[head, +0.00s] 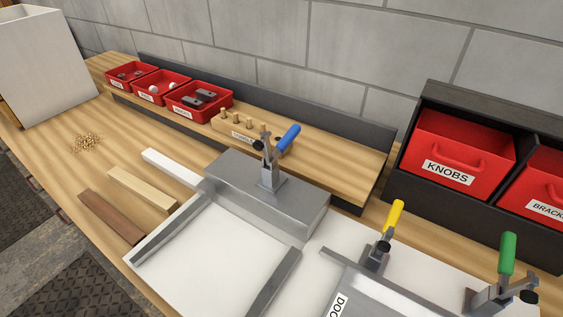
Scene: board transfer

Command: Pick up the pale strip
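A pale wooden strip (143,189) lies flat on the wooden workbench (60,125) in the left part of the head view. It lies between a dark brown strip (111,217) on its near left side and a white strip (170,167) on its far right side, with gaps of bare bench between them. The white strip's right end reaches the metal fixture. My gripper is not in view.
A grey metal block with a blue-handled clamp (270,185) stands right of the strips, behind a white board (215,255) with metal rails. Yellow (385,240) and green (503,275) clamps stand at right. Red bins (198,108) sit behind; wood pellets (86,142) lie left.

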